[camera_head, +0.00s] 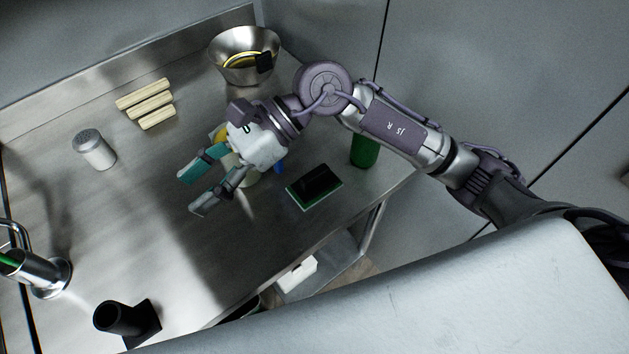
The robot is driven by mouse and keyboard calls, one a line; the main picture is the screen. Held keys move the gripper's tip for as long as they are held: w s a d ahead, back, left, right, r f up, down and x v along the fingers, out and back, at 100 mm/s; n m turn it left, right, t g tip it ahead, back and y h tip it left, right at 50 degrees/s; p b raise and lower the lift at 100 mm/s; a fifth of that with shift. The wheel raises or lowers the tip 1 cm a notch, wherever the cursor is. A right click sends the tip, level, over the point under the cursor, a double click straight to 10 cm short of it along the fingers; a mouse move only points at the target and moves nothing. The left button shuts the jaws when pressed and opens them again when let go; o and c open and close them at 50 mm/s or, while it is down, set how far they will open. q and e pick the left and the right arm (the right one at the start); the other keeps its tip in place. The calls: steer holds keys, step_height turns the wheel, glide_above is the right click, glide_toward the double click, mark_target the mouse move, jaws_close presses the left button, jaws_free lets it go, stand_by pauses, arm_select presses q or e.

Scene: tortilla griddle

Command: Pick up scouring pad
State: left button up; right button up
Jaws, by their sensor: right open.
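A scouring pad (316,186), green at its edges with a dark raised block on top, lies flat near the right edge of the steel table. My right gripper (197,192) is over the table to the left of the pad. Its fingers point left and down, away from the pad, and are spread with nothing between them. The pad is clear of the gripper and in full view. My left gripper is not in view.
A green container (364,151) stands just behind the pad. Yellow and blue items are partly hidden by my right gripper. A black holder (122,318) is at front left; the middle-left table is clear.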

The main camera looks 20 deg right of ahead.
steer(key=w+d+f+n+t+h, duration=0.2)
steer(key=w+d+f+h, duration=0.35)
steer(key=d+h, duration=0.3)
steer(key=t+h, duration=0.2)
steer(key=h, duration=0.3)
glide_above(315, 173)
steer(key=f, duration=0.3)
steer(key=f+p, duration=0.1)
steer(key=f, duration=0.1)
steer(key=f+p, duration=0.1)
steer(key=f, duration=0.2)
steer(key=shift+w+d+f, duration=0.1)
steer(key=shift+w+d, duration=0.05)
steer(key=shift+d, duration=0.1)
steer(key=shift+f, duration=0.35)
steer(key=shift+a+f+p, duration=0.15)
steer(key=shift+f+p, duration=0.35)
step_height(315, 173, down, 4)
steer(key=shift+a+r+p, duration=0.15)
steer(key=shift+p, duration=0.75)
steer(key=shift+f, duration=0.4)
steer(key=shift+c, duration=0.3)
